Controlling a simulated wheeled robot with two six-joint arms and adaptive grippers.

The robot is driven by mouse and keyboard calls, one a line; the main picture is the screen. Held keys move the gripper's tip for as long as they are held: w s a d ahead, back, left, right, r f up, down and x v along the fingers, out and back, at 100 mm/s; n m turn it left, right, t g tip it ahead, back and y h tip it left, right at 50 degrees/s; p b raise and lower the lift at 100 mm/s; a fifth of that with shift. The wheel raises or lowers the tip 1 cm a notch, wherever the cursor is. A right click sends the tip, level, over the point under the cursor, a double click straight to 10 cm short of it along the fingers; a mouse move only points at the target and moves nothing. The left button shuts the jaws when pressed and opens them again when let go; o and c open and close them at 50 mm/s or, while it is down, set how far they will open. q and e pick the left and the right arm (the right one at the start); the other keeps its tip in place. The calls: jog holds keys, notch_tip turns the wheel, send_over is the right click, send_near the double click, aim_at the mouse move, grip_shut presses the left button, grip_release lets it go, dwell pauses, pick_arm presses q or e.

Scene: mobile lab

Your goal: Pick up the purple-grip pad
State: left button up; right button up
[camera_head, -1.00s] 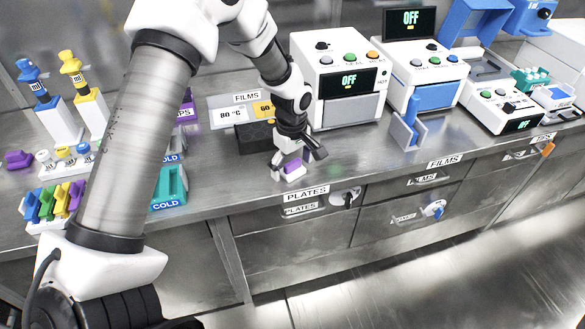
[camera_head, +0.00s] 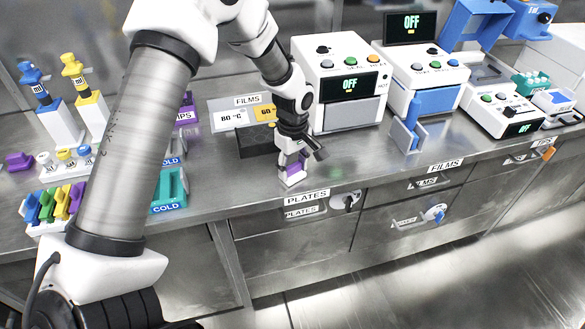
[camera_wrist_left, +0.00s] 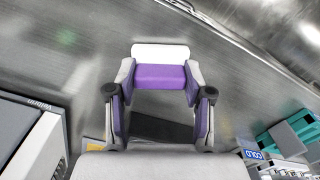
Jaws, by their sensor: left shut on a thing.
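The purple-grip pad shows in the left wrist view as a purple block (camera_wrist_left: 160,77) with a white pad part (camera_wrist_left: 160,51) beyond it. My left gripper (camera_wrist_left: 160,82) is shut on the purple grip, one finger on each side. In the head view my left gripper (camera_head: 292,164) is at the bench's front part, above the PLATES label, with the pad's white part (camera_head: 293,179) below the fingers. Whether the pad touches the bench or hangs just above it, I cannot tell. My right gripper is not in view.
A FILMS sign and dark block (camera_head: 257,139) stand behind the gripper. A white device (camera_head: 338,85) is to the right. A teal COLD rack (camera_head: 171,189) is to the left. The bench's front edge (camera_head: 330,190) is close; the bench right of the gripper is clear.

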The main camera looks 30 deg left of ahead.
pick_arm(q)
jog(key=shift+w+r, duration=0.25)
jog(key=shift+r, duration=0.75)
jog(key=s+d+r+b, duration=0.1)
jog(key=s+d, duration=0.2)
jog(key=s, duration=0.4)
jog(key=s+d+r+b, duration=0.1)
jog(key=s+d+b, duration=0.1)
jog(key=s, duration=0.6)
jog(key=shift+w+d+f+m+p, duration=0.65)
jog(key=shift+w+d+f+m, duration=0.65)
jog(key=shift+w+m, duration=0.9)
jog(key=shift+w+d+f+m+p, duration=0.65)
jog(key=shift+w+d+f+m, duration=0.7)
jog(key=shift+m, duration=1.25)
jog(key=shift+w+d+f+m+p, duration=0.75)
jog(key=shift+w+d+m, duration=1)
jog(key=shift+w+m, duration=0.6)
jog(key=shift+f, duration=0.1)
